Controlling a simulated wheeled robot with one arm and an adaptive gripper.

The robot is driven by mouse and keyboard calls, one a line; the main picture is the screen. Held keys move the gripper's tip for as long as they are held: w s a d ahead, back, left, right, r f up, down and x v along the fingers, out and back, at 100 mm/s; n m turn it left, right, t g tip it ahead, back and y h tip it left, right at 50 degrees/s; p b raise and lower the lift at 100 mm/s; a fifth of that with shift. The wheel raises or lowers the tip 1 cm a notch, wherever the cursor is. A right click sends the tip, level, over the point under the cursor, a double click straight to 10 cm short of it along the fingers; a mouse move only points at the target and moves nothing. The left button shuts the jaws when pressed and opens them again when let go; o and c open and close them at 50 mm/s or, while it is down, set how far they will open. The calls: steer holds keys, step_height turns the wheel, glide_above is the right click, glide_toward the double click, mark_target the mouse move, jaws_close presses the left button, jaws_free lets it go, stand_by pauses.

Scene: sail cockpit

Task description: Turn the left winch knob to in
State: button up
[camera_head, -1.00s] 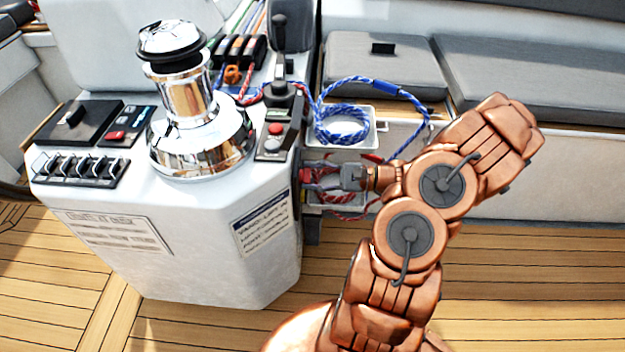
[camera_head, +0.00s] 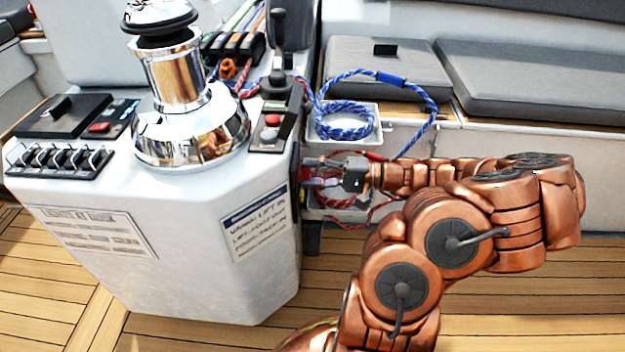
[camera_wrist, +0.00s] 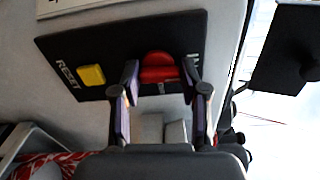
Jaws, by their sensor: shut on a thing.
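The red knob (camera_wrist: 158,66) sits on a dark panel (camera_wrist: 100,55) in the wrist view. White lettering, partly hidden by a finger, stands at the panel's right end. My gripper (camera_wrist: 160,76) has one finger on each side of the knob and is shut on it. In the head view my gripper (camera_head: 330,182) reaches from the right to the side face of the white console (camera_head: 180,240). The panel is seen almost edge-on there, and the knob is mostly hidden by the fingers. The knob's exact setting cannot be read.
A yellow button (camera_wrist: 91,75) marked RESET is left of the knob. A chrome winch (camera_head: 190,130) and a small switch box (camera_head: 272,125) stand on the console. Blue rope (camera_head: 345,122) and red rope lie in trays close to my gripper. Grey cushions (camera_head: 540,80) are behind.

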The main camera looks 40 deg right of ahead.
steer(key=shift+n+b, duration=0.5)
steer(key=shift+n, duration=0.1)
steer(key=o, duration=1.1)
steer(key=shift+o, duration=0.2)
steer(key=v, duration=1.2)
